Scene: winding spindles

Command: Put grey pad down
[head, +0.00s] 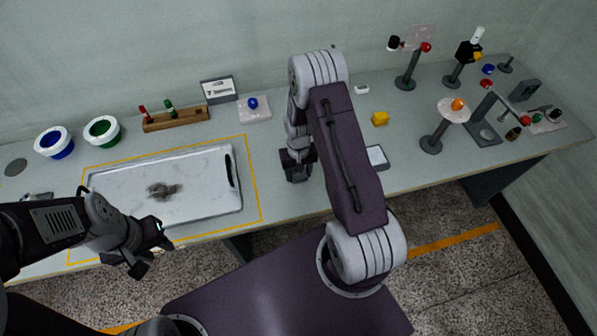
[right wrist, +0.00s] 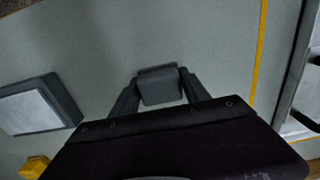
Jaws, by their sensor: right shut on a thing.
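The grey pad (right wrist: 160,88) is a small dark grey block between the two fingers of my right gripper (right wrist: 158,92) in the right wrist view. My right gripper (head: 296,172) is shut on it, low over the table (head: 270,178), right of the tray. In the head view the gripper and arm mostly hide the pad. I cannot tell whether the pad touches the table. My left gripper (head: 148,254) is open and empty, in front of the tray's near edge.
A white tray (head: 215,160) with a dark smudge lies inside a yellow taped outline (head: 258,200). Bowls, a wooden rack and several stands line the back. Table between tray and right gripper is clear.

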